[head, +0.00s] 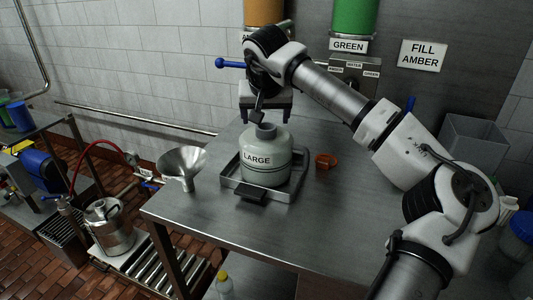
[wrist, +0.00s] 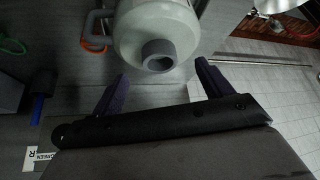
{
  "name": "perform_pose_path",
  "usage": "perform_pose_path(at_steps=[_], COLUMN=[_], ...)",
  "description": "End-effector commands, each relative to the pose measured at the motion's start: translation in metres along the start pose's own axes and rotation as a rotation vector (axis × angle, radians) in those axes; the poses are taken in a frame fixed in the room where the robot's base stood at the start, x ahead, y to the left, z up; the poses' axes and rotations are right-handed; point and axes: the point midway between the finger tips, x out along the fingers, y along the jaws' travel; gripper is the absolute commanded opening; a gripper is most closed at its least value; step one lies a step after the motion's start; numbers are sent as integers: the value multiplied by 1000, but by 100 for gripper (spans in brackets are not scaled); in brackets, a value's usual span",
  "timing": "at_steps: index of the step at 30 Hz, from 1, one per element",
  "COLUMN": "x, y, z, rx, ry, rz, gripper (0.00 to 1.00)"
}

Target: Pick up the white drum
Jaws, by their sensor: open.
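The white drum (head: 265,168) is a pale, rounded container labelled "LARGE" with a grey neck on top. It stands upright in a metal tray frame (head: 231,187) on the steel table. In the wrist view the drum (wrist: 155,25) fills the top centre, with its neck facing the camera. My gripper (head: 265,118) is open and empty, just above and behind the drum's neck in the head view. In the wrist view its two fingers (wrist: 160,72) are spread on either side of the neck, with visible gaps; I cannot tell their exact height relative to it.
A metal funnel (head: 183,163) is left of the drum at the table edge. A grey bin (head: 470,145) is at the back right. Amber and green tanks (head: 355,15) hang on the wall behind. The front of the table is clear.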

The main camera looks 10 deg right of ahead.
Motion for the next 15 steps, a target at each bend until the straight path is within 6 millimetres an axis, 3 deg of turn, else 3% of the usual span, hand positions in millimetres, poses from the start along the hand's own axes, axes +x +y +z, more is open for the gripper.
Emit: perform_pose_path(at_steps=[9, 15], x=[42, 47], y=[2, 2], z=[-1, -1], rx=[0, 0], ry=[-3, -1], rz=[-4, -3], gripper=[78, 78])
